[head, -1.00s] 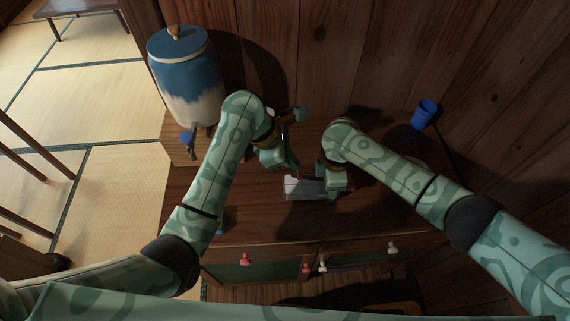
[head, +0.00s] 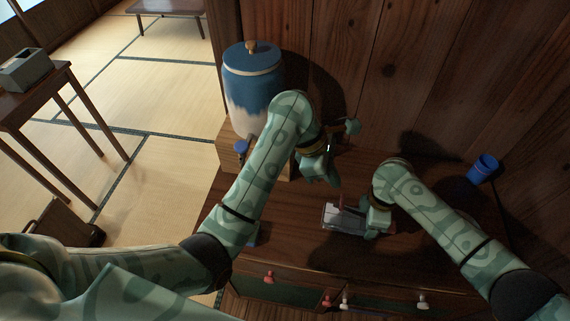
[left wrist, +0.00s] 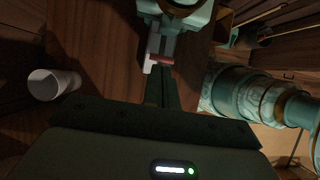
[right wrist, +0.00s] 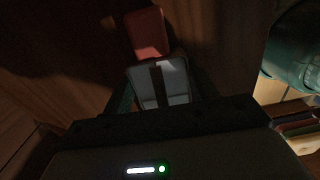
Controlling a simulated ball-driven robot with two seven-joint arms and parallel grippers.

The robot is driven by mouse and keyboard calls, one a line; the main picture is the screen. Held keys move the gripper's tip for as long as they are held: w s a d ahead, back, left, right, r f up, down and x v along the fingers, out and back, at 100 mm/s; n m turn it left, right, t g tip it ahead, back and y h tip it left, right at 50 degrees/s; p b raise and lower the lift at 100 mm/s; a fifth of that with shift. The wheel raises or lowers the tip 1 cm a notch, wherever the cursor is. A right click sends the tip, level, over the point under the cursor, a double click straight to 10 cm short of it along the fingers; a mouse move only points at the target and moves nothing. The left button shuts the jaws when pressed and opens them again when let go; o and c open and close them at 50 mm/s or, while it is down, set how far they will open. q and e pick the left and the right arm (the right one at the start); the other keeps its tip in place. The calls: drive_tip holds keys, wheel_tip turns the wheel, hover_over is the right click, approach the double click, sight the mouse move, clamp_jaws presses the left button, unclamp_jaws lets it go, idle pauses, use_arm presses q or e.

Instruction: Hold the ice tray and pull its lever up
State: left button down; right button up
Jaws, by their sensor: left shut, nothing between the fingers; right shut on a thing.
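The grey ice tray (head: 343,217) lies on the dark wooden cabinet top. My right gripper (head: 373,217) is shut on its right end. In the right wrist view, the tray (right wrist: 174,80) sits between the fingers, with a dark bar along its middle. A red piece (right wrist: 146,33), apparently the lever's handle, shows beyond it. In the left wrist view, a red piece (left wrist: 157,61) shows just past the tips of my left gripper (left wrist: 157,72). The left gripper is shut and empty, above and behind the tray in the head view (head: 333,182); contact with the lever cannot be told.
A blue and white jar (head: 253,88) with a tap stands on a wooden box at the cabinet's left end. A blue cup (head: 482,168) stands at the right by the plank wall (head: 400,70). Drawers with knobs (head: 422,302) are in front.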

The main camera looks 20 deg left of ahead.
use_arm(q)
drive_tip(key=s+a, duration=0.1)
drive_tip(key=a, duration=1.1)
drive_tip(key=shift+a+r, duration=0.15)
drive_tip(key=shift+r, duration=0.25)
drive_tip(key=c, duration=2)
unclamp_jaws()
drive_tip(key=shift+a, duration=0.1)
drive_tip(key=o, duration=0.6)
drive_tip(key=shift+s+d, duration=0.15)
drive_tip(key=shift+d, duration=0.1)
drive_tip(key=shift+o, duration=1)
drive_tip(key=s+d+r+n+h, duration=0.1)
drive_tip(key=s+d+h, duration=0.1)
drive_tip(key=d+h, duration=0.4)
drive_tip(key=d, duration=0.4)
drive_tip(key=shift+s+d+r+t, duration=0.15)
drive_tip(key=shift+s+d+t, duration=0.05)
drive_tip(key=shift+d+t, duration=0.15)
drive_tip(key=d+r+n+t+h, duration=0.4)
drive_tip(key=d+n+t+h, duration=0.1)
drive_tip(key=d+n+t, duration=0.15)
drive_tip(key=n+t+y, duration=0.6)
drive_tip(key=n+y, duration=0.9)
drive_tip(key=n, duration=0.1)
approach(339, 202)
drive_tip(key=x, duration=1)
drive_tip(key=shift+w+f, duration=0.15)
drive_tip(key=shift+w, duration=0.15)
